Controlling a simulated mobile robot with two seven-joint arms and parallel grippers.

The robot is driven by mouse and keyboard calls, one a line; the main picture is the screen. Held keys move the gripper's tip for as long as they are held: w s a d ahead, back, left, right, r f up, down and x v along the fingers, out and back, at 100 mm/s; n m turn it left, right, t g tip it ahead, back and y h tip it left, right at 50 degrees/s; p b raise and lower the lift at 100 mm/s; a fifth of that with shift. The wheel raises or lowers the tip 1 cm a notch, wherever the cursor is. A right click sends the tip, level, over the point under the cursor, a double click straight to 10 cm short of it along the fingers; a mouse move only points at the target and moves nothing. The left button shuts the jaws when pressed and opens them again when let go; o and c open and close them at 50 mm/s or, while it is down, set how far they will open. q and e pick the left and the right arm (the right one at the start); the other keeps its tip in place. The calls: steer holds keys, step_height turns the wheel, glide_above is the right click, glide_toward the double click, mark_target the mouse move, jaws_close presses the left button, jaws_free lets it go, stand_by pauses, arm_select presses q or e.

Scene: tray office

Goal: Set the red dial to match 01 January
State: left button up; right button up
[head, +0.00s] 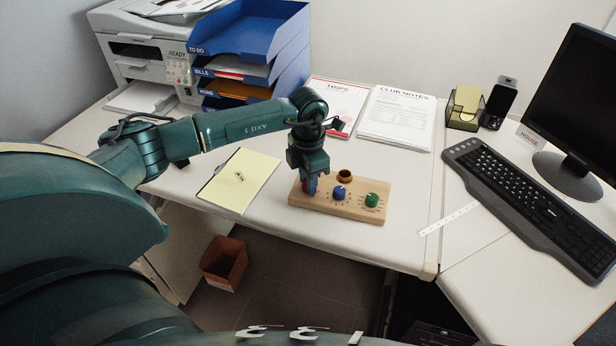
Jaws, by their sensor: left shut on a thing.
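A light wooden board (351,209) lies on the desk near its front edge. My left gripper (309,187) points down at the board's left end and is shut on the red dial (305,187), of which only a little red shows. The red dial's markings and pointer are hidden by the gripper. A yellow notepad (240,178) with small dark writing, too small to read, lies left of the board. My right gripper is not in view.
A blue tray stack (252,36) and a printer (150,45) stand at the back left. Papers (396,117) lie behind the board. A keyboard (515,195), monitor (580,100) and ruler (448,218) are to the right. A bin (224,262) stands on the floor.

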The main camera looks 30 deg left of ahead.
arm_select(q)
steer(key=shift+n, duration=0.3)
stand_by(0.4)
steer(key=o, duration=1)
step_height(320, 180, up, 13)
steer(key=shift+r, duration=0.15)
